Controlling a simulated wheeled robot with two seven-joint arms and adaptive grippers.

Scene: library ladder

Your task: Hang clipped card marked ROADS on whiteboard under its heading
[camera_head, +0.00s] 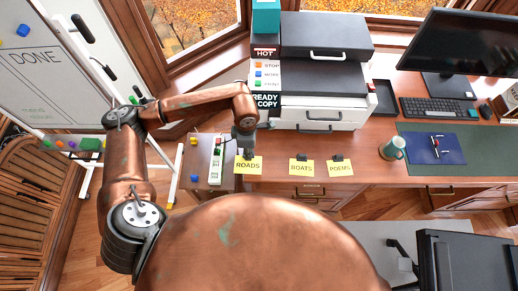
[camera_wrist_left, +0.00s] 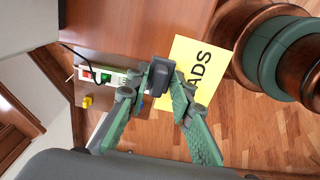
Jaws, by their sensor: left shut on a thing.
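The yellow card marked ROADS (camera_head: 248,165) hangs from a black clip at the desk's front edge. In the left wrist view the card (camera_wrist_left: 205,75) shows part of its lettering beside the black clip (camera_wrist_left: 158,74). My left gripper (camera_head: 246,143) is shut on that clip, with its green fingers (camera_wrist_left: 160,92) closing on it from both sides. The whiteboard (camera_head: 40,85) stands at the far left, with the heading DONE and fainter writing below. Its other headings are not readable. My right gripper is not in view.
Clipped cards BOATS (camera_head: 301,167) and POEMS (camera_head: 340,169) are at the desk's front edge, right of ROADS. A power strip (camera_head: 216,160) lies on the wood left of ROADS. A printer (camera_head: 320,85), mug (camera_head: 392,148) and monitor (camera_head: 462,42) stand on the desk.

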